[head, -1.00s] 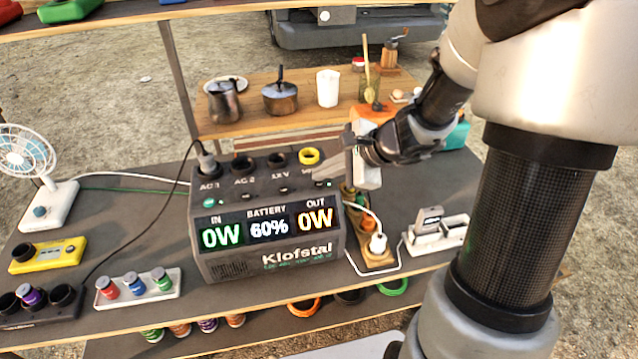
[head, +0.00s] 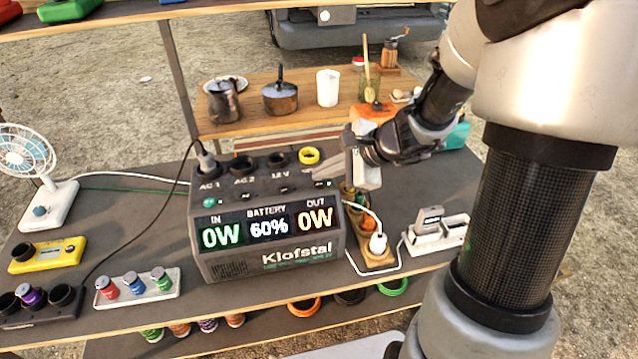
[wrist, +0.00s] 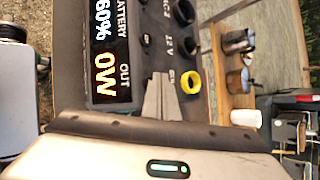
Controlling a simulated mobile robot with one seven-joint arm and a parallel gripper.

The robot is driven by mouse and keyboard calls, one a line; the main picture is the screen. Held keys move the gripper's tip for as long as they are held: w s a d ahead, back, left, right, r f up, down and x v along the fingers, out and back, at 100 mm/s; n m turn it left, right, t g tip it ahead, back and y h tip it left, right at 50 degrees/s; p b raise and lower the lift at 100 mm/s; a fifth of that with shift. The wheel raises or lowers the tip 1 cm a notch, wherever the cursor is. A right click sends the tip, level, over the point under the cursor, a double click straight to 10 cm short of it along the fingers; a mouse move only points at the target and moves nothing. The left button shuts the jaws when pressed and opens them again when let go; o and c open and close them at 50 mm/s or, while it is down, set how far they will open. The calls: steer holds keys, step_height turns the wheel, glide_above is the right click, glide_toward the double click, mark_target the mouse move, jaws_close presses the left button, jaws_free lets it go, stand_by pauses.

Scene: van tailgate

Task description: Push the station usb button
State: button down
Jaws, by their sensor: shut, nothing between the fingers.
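The power station (head: 225,265) stands on the dark table, its display reading 0W in, 60% battery and 0W out. Its top has several sockets; the rightmost, by the USB label, has a yellow ring (head: 309,156), which also shows in the wrist view (wrist: 190,82). The small USB button (head: 320,184) is on the top's front edge below that socket; in the wrist view the fingers seem to hide it. My gripper (head: 318,169) is shut and empty, just above the station's right end by the USB label. In the wrist view its closed fingertips (wrist: 160,78) overlap the station's top; contact cannot be told.
A black plug (head: 206,162) sits in the AC 1 socket. A white plug (head: 378,243) and its cable lie right of the station. A fan (head: 40,200), a yellow device (head: 48,255) and a tray of small jars (head: 137,288) are to the left.

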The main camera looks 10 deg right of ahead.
steer(key=shift+f+b, duration=0.4)
steer(key=shift+f, duration=0.15)
stand_by(0.4)
steer(key=shift+r, duration=0.65)
steer(key=shift+r+p, duration=0.1)
steer(key=shift+p, duration=0.25)
step_height(320, 180, up, 6)
steer(key=p, duration=0.4)
